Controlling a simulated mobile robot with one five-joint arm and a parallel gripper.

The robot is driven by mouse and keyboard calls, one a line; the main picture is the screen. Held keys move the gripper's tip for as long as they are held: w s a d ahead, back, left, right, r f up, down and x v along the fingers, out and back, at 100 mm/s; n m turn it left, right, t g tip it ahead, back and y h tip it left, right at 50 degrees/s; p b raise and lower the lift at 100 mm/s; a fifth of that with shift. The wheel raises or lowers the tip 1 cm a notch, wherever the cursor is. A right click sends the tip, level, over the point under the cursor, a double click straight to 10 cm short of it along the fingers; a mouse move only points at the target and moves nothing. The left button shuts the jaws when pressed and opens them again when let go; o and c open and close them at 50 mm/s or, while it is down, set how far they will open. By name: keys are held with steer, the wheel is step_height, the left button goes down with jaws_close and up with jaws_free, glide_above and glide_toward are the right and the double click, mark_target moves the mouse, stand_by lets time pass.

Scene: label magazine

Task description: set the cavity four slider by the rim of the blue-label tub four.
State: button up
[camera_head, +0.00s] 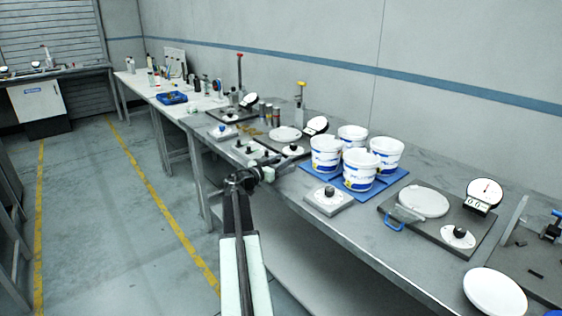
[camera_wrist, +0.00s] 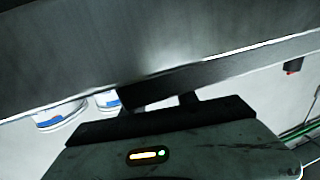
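Several white tubs with blue labels stand upright in a cluster on the bench; the front one (camera_head: 360,170) is nearest the bench edge. Their numbers are too small to read, so I cannot tell which is tub four. A pale block with a black knob (camera_head: 327,200) lies left of the front tub, apart from it. It may be a slider, but no cavity marking is readable. My gripper (camera_head: 262,168) is by the bench's front edge, left of the tubs, with nothing clearly held. In the wrist view its dark fingers (camera_wrist: 160,99) blend with the background; tubs (camera_wrist: 60,116) show at left.
The tubs stand on a blue mat (camera_head: 395,180). Right of it, a dark plate (camera_head: 415,232) carries a white disc, a dial and a knobbed piece. Further gauges and knobbed pieces stand behind my gripper. Bare bench (camera_head: 365,236) lies in front of the mat. The floor at left is open.

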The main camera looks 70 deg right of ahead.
steer(key=shift+w, duration=0.15)
steer(key=shift+a, duration=0.25)
steer(key=v, duration=0.7)
steer(key=shift+a, duration=0.15)
steer(key=shift+w, duration=0.1)
